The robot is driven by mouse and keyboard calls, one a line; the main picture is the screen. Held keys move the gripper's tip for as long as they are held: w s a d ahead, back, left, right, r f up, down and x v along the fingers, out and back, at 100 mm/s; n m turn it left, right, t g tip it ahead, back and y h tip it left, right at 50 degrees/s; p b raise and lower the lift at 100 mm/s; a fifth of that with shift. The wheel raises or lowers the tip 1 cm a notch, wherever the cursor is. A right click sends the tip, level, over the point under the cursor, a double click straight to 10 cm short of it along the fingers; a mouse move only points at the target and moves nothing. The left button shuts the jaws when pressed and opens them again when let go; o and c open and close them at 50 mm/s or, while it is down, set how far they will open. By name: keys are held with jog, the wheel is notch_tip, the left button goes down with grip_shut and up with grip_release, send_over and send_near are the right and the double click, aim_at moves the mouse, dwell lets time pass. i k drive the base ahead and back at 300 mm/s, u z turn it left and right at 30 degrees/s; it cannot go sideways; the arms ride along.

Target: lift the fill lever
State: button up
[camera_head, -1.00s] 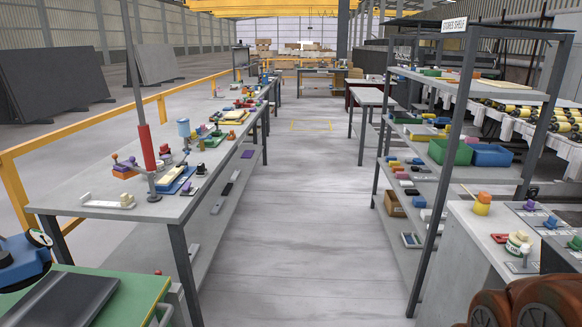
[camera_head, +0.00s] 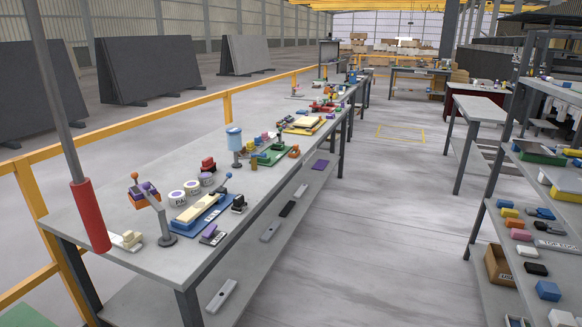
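I cannot tell from this view which one is the fill lever. My gripper is not in view.
A grey pole with a red sleeve (camera_head: 90,216) crosses the bench's near left corner in the picture. Stamps and tubs (camera_head: 176,198) crowd the bench around the levers. A yellow rail (camera_head: 130,128) runs behind it. The aisle floor (camera_head: 375,220) is clear.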

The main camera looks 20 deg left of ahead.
aim_at(228, 175)
jog(key=i, duration=0.3)
jog(key=u, duration=1.65)
jog(key=i, duration=0.35)
jog(key=u, duration=0.4)
jog(key=i, duration=1.25)
jog(key=u, duration=0.45)
